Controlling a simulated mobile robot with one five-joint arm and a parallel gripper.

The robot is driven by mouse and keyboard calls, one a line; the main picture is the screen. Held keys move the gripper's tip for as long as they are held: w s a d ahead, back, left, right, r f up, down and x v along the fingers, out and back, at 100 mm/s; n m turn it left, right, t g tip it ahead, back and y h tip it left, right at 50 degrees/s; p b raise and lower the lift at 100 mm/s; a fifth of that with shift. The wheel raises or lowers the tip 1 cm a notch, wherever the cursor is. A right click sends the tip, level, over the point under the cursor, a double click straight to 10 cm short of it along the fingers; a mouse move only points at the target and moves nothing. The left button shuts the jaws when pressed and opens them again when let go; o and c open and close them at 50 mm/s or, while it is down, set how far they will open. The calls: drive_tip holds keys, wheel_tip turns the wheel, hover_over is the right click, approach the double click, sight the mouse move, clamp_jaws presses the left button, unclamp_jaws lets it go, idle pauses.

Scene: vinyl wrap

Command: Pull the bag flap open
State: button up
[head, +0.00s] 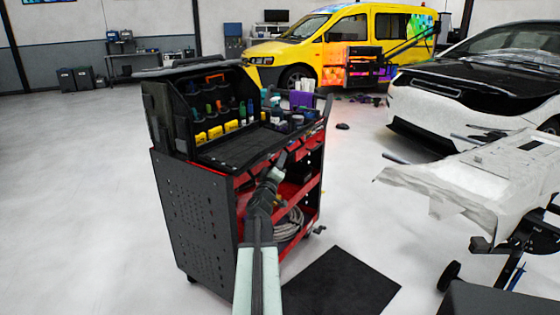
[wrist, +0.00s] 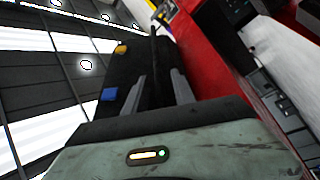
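The black tool bag (head: 160,112) stands upright on top of the tool cart, with its pocketed inside facing out. A flat black panel (head: 240,149), which looks like its flap, lies low in front of the pockets, towards the cart's front edge. My gripper (head: 282,160) is at the cart's front edge, close to the right end of that panel. In the wrist view its two grey fingers (wrist: 159,75) stand apart. A dark strip (wrist: 155,58) shows between and beyond them, along a black surface (wrist: 122,68). I cannot tell whether the fingers touch it.
The black and red cart (head: 200,210) has red shelves, with a coiled hose (head: 288,225) below. Bottles and a purple box (head: 301,100) stand at the top right. A worktable (head: 480,165) with white sheeting is to the right. Floor is clear on the left.

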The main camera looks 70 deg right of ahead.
clamp_jaws()
idle(1.1)
